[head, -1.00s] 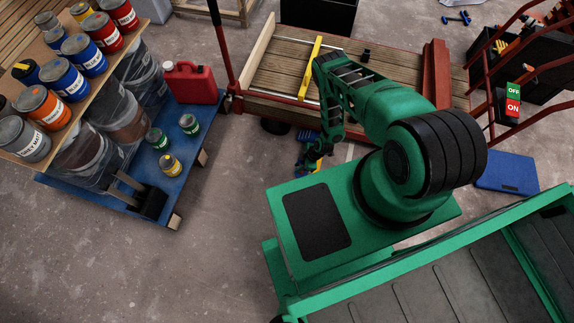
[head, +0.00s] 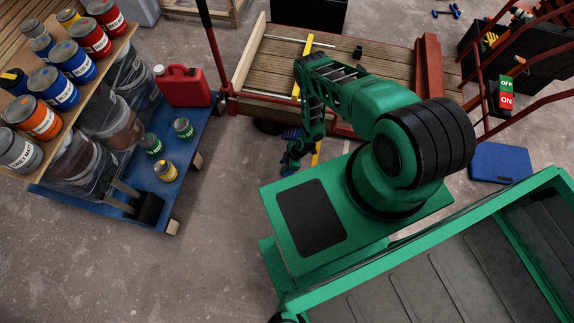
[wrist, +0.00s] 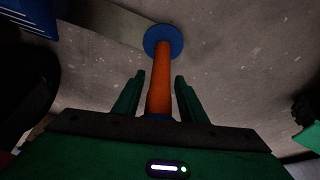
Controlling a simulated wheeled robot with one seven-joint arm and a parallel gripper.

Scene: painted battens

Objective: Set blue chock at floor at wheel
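A blue ribbed piece, which looks like the blue chock (head: 292,133), shows near a dark wheel (head: 268,127) under the low wooden platform. A blue ribbed shape (wrist: 28,14) is also in the wrist view's upper left corner, above a dark rounded shape. My gripper (head: 289,170) hangs low in front of the platform. In the wrist view its two green fingers (wrist: 158,80) stand either side of an orange rod (wrist: 159,90) with a blue disc (wrist: 163,40) at its far end. I cannot tell whether the fingers press the rod, or how it joins the chock.
A blue pallet (head: 90,207) with cans, drums and a red canister (head: 184,86) stands left. The platform (head: 370,70) has red edging and a red post (head: 428,80). A blue case (head: 500,162) lies right. Floor left of my base is clear.

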